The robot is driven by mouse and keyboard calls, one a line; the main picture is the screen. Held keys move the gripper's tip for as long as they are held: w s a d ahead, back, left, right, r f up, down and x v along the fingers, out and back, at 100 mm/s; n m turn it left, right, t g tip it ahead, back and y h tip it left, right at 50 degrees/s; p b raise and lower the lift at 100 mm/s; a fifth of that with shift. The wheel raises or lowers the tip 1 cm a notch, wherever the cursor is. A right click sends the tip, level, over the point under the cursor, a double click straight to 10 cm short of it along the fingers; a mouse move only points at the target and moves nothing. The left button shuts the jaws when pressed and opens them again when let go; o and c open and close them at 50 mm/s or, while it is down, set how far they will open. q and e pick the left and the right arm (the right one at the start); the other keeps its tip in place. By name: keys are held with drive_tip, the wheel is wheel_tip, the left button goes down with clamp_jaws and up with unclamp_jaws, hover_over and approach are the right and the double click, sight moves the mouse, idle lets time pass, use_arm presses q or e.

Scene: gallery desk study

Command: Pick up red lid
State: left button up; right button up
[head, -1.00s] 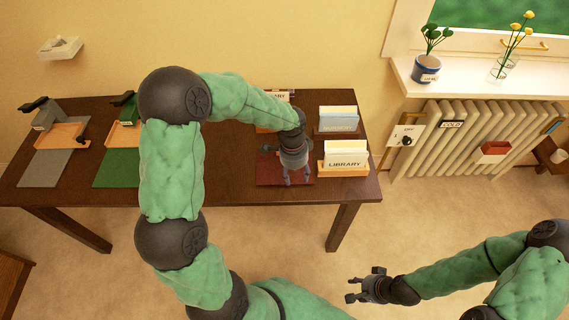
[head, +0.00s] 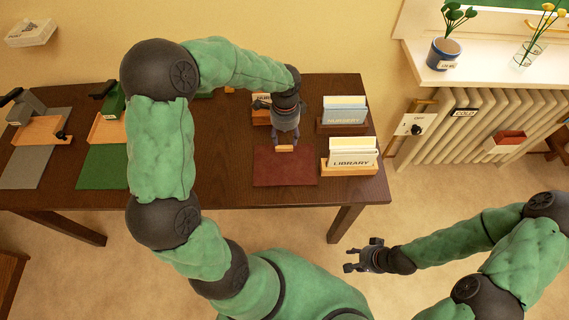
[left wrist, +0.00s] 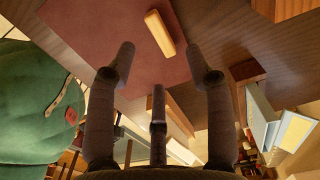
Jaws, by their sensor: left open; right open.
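In the left wrist view the bar (left wrist: 159,33) lies on the red surface (left wrist: 95,35); I cannot tell whether this is the lid with a handle or a mat. My left gripper (head: 286,140) points down just behind the bar, its fingers spread and empty, apart from the bar in the wrist view (left wrist: 158,70). My right gripper (head: 349,259) is open and empty, in front of the desk.
A LIBRARY card holder (head: 349,157) and a NURSERY holder (head: 343,115) stand close on the right. Another holder (head: 261,114) is partly behind my left gripper. Green (head: 103,167) and grey mats (head: 28,168) lie left. A radiator (head: 480,115) stands right.

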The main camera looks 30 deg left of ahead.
sight(284, 148)
use_arm(q)
drive_tip(key=shift+s+a+f+b, duration=0.1)
drive_tip(key=shift+f+b, duration=0.65)
drive_tip(key=shift+f, duration=0.85)
drive_tip(key=shift+s+f+b, duration=0.1)
drive_tip(key=shift+f+b, duration=0.65)
drive_tip(key=shift+f, duration=0.85)
drive_tip(key=shift+w, duration=0.1)
drive_tip(key=shift+r, duration=0.1)
clamp_jaws()
